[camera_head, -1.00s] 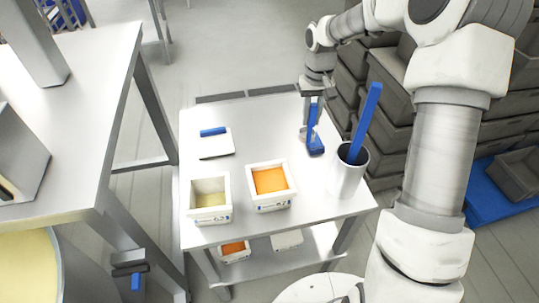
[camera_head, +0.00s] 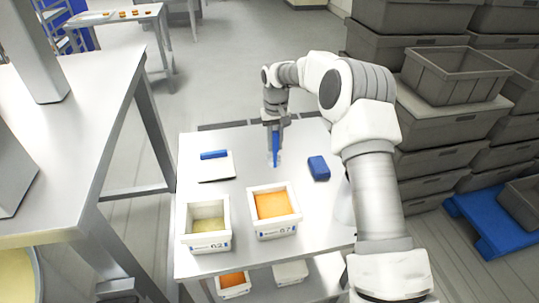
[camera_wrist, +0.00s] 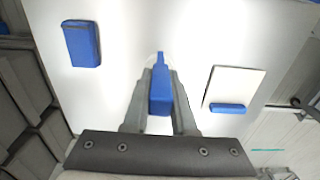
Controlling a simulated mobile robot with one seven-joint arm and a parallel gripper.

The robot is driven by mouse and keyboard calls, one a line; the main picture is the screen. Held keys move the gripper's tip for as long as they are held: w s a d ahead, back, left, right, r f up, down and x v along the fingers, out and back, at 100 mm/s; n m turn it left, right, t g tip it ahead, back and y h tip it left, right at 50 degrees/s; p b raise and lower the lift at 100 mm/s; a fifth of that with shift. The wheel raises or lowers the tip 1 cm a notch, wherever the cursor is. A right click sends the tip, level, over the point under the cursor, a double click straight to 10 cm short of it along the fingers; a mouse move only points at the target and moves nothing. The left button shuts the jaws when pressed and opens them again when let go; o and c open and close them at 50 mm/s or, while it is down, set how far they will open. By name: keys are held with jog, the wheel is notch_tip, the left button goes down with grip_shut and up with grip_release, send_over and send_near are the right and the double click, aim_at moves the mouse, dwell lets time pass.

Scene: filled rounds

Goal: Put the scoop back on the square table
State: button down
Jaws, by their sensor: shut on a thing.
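My gripper (camera_head: 274,127) is above the far middle of the square table (camera_head: 240,138), pointing down. It is shut on the blue handle of the scoop (camera_head: 276,146), which hangs upright below the fingers. In the wrist view the blue scoop (camera_wrist: 160,95) sits between the two fingers, with its narrow tip towards the tabletop. A pale, faint shape shows around the tip. I cannot tell whether the lower end touches the table.
A blue block (camera_head: 319,168) lies right of the scoop. A white scraper with a blue grip (camera_head: 216,166) lies left. Two white tubs, one with yellowish (camera_head: 207,225) and one with orange contents (camera_head: 273,206), stand nearer. Grey crates (camera_head: 450,75) are stacked right. My arm covers the table's right edge.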

aim_at(269, 165)
jog(key=shift+w+a+f, duration=0.2)
jog(key=shift+a+f, duration=0.3)
jog(key=shift+a, duration=0.3)
jog(key=shift+f, duration=2)
jog(key=shift+f, duration=0.1)
jog(key=shift+f, duration=0.15)
jog(key=c, duration=0.7)
grip_release()
